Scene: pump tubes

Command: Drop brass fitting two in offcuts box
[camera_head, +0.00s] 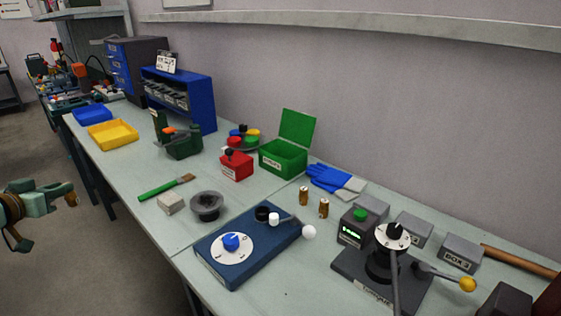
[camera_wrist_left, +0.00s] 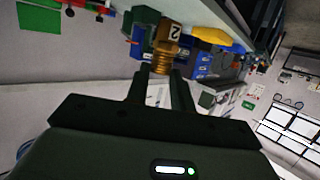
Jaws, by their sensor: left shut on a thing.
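My left gripper (camera_head: 68,199) is at the far left in the head view, off the bench's front edge and over the floor. In the left wrist view its fingers (camera_wrist_left: 161,76) are shut on a brass fitting (camera_wrist_left: 167,45) marked "2". The fitting also shows small at the fingertips in the head view (camera_head: 73,200). An open green box (camera_head: 283,157) with a raised lid stands at the back of the bench; its label is too small to read, so I cannot tell whether it is the offcuts box. My right gripper is not in view.
Two more brass fittings (camera_head: 303,196) (camera_head: 323,208) stand upright right of the green box. Blue gloves (camera_head: 330,178), a red box (camera_head: 237,166), a green vise (camera_head: 180,143), a yellow tray (camera_head: 112,134) and a blue pump base (camera_head: 250,250) occupy the bench (camera_head: 150,240).

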